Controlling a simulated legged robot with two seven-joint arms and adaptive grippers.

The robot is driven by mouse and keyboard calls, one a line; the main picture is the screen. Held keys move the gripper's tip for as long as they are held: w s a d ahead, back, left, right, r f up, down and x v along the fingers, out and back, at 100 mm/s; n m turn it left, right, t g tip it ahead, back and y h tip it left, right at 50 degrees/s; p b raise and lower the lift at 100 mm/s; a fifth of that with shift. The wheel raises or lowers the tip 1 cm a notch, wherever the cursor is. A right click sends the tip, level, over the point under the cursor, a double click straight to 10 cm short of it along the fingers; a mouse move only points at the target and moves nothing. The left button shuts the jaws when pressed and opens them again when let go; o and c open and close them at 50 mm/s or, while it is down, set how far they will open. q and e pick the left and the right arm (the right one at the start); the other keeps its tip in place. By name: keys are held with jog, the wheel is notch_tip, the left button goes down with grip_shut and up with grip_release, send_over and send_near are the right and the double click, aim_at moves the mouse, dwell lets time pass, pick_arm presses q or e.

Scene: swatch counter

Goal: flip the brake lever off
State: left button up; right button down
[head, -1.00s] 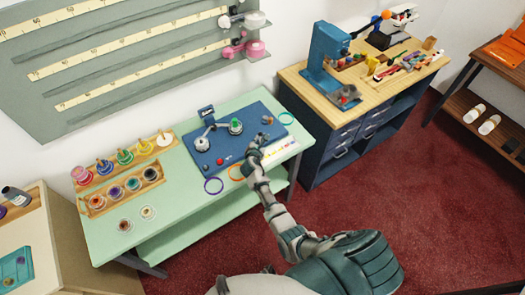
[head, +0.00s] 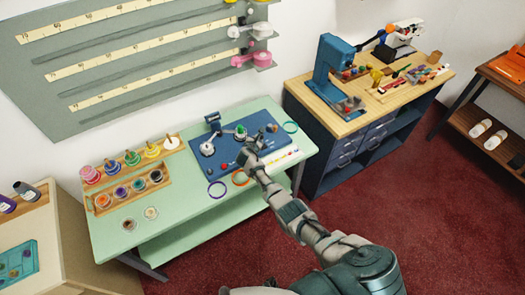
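The blue winding panel (head: 190,146) lies on the pale green counter. It carries a white round part (head: 207,149) at its left and a green spool (head: 240,131) near its middle. A small part at the panel's right (head: 271,127) may be the brake lever, but it is too small to tell or to read its setting. My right gripper (head: 247,154) is over the panel, just in front of the green spool and left of that small part. Its fingers are too small and partly hidden to show whether they are open. My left gripper is out of view.
Wooden racks of coloured spools (head: 131,195) stand at the left. A wooden bench (head: 312,97) with a blue machine (head: 330,69) stands at the right.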

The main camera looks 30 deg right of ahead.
jog(key=shift+w+d, duration=0.1)
jog(key=shift+w, duration=0.2)
jog(key=shift+r, duration=0.1)
dwell(0.3)
jog(key=shift+r+p, duration=0.8)
jog(key=shift+f, duration=0.1)
